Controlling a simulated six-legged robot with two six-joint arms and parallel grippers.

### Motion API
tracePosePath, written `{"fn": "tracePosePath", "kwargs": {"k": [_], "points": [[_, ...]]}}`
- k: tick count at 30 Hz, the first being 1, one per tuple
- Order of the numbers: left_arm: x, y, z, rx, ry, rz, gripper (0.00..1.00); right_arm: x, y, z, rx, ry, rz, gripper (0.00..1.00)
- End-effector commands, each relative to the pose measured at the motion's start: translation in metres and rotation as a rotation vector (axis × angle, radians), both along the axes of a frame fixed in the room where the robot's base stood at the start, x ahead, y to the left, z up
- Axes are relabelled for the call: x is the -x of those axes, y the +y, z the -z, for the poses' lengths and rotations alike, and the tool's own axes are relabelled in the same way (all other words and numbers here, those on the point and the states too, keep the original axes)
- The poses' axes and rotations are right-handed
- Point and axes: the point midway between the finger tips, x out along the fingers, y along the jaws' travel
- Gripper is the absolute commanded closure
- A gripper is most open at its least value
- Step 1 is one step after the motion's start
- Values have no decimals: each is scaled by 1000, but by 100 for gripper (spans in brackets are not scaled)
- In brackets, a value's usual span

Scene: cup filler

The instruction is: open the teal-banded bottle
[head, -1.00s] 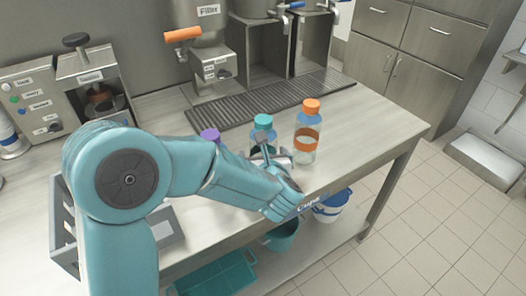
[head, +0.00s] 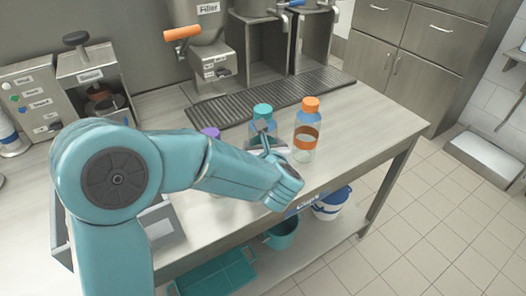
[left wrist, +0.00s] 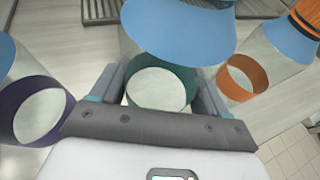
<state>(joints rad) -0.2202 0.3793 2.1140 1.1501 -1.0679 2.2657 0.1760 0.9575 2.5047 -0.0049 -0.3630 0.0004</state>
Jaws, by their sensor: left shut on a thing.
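The teal-banded bottle (head: 263,124) stands between the two other bottles in the head view, its teal cap on top. My left gripper (head: 266,143) is closed around it from the front; the arm hides much of its lower part. In the left wrist view, the fingers (left wrist: 160,88) lie on both sides of the bottle (left wrist: 178,32), near its teal band. It looks roughly upright and slightly raised, but its base is hidden. My right gripper is out of view.
An orange-banded bottle (head: 307,130) stands close on the right; a purple-capped bottle (head: 210,133) is close on the left, partly behind my arm. A ribbed drain strip (head: 270,103) and the filler (head: 205,45) are behind. The counter (head: 376,125) is clear at right.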

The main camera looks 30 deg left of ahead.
Motion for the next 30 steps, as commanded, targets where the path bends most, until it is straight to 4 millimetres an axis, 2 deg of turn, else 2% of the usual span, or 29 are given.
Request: {"fn": "tracePosePath", "kwargs": {"k": [9, 15, 21, 30], "points": [[0, -1, -97, 5, -9, 1, 54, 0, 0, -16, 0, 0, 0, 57], [0, -1, -148, 3, -6, 1, 54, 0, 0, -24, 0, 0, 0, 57], [0, -1, -173, 1, -2, 2, 54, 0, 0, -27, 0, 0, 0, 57], [0, 0, -177, 0, 1, 2, 54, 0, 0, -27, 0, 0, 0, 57]]}}
